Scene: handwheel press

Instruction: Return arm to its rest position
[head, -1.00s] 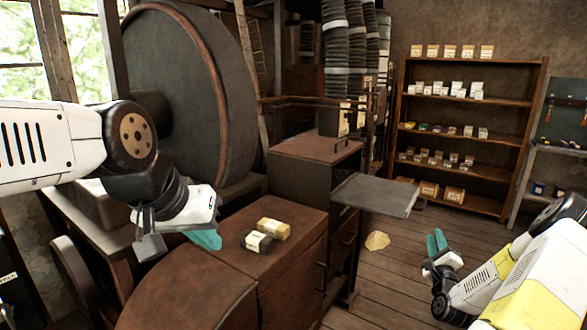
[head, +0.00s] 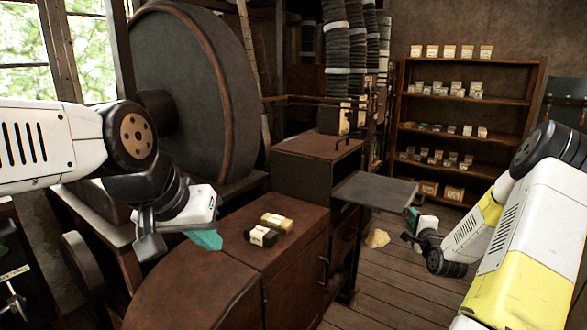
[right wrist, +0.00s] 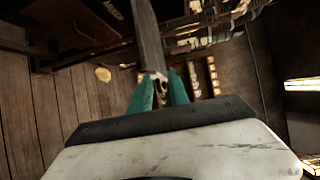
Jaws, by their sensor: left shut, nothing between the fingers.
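My right arm comes in from the right in the head view, clear of the furniture. Its gripper (head: 411,222) hangs beside the right end of the grey shelf plate (head: 375,189), partly hidden by my own wrist. My left gripper (head: 207,240) is shut and empty. It hovers left of two small boxes, one yellowish (head: 277,221) and one dark with a pale label (head: 262,236), not touching them.
A brown cabinet (head: 230,275) stands in front, with a large dark wheel (head: 190,95) behind it. A shelf rack (head: 467,103) with small boxes is at the back wall. A yellowish piece (head: 376,238) lies on the plank floor. Open floor lies right of the cabinet.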

